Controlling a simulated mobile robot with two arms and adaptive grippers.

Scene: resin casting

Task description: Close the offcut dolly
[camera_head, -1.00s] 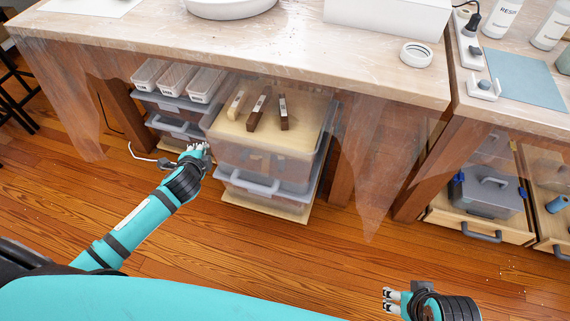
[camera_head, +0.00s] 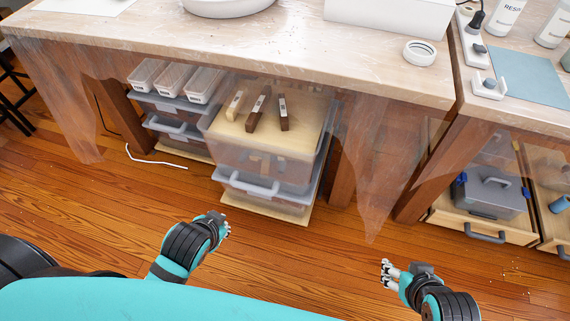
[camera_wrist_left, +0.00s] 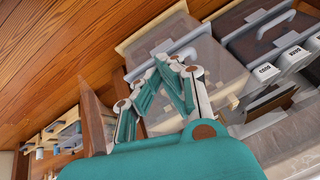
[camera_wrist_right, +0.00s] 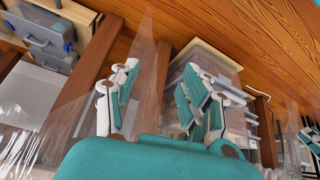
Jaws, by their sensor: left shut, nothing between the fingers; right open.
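The offcut dolly (camera_head: 290,214) is a low wooden base under the bench, bearing stacked clear bins with a grey handle (camera_head: 248,185) on the front. Its upper part projects past the bench edge, and several wood offcuts (camera_head: 255,113) lie on top. The dolly also shows in the left wrist view (camera_wrist_left: 165,35). My left gripper (camera_head: 224,224) is shut and empty, in front of and below the dolly, apart from it. My right gripper (camera_head: 386,273) is open and empty over the floor, to the right of the dolly.
Clear plastic sheeting (camera_head: 375,165) hangs from the bench (camera_head: 300,50) on both sides of the dolly. Bins with white trays (camera_head: 172,78) stand to its left. A white cable (camera_head: 155,161) lies on the floor. A drawer with a grey case (camera_head: 490,195) is at the right. The floor in front is clear.

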